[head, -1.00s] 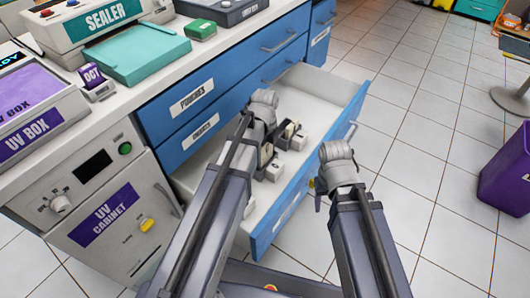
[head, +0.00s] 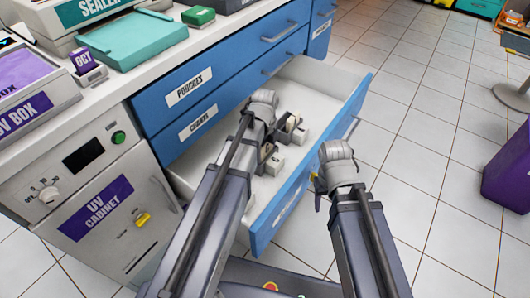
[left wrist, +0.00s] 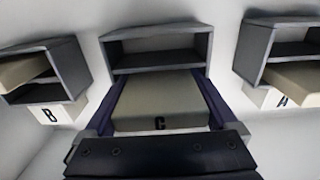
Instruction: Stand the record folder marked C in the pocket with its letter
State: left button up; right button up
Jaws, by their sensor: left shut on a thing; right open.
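In the left wrist view, the beige record folder (left wrist: 160,97) with a letter C on its near face lies between the fingers of my left gripper (left wrist: 160,84). The gripper is shut on it. The folder's far end meets the lower edge of the middle grey pocket (left wrist: 160,47); I cannot tell whether it is inside. That pocket's own letter is hidden. In the head view, my left gripper (head: 266,138) is down inside the open drawer (head: 335,90), and its fingers and folder are mostly hidden. My right gripper (head: 319,190) is open outside the drawer front.
Pocket B (left wrist: 68,72) on the left and pocket A (left wrist: 257,52) on the right each hold a beige folder. The blue drawer front (head: 290,205) stands between my arms. The UV cabinet (head: 65,190) is at the left.

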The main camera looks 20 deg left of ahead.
pick_arm(q)
jog(key=shift+f, duration=0.2)
dwell(0.4)
jog(key=o, duration=1)
notch_tip(320, 180, up, 8)
jog(key=p, duration=0.7)
jog(key=shift+f, duration=0.1)
jog(key=shift+p, duration=0.3)
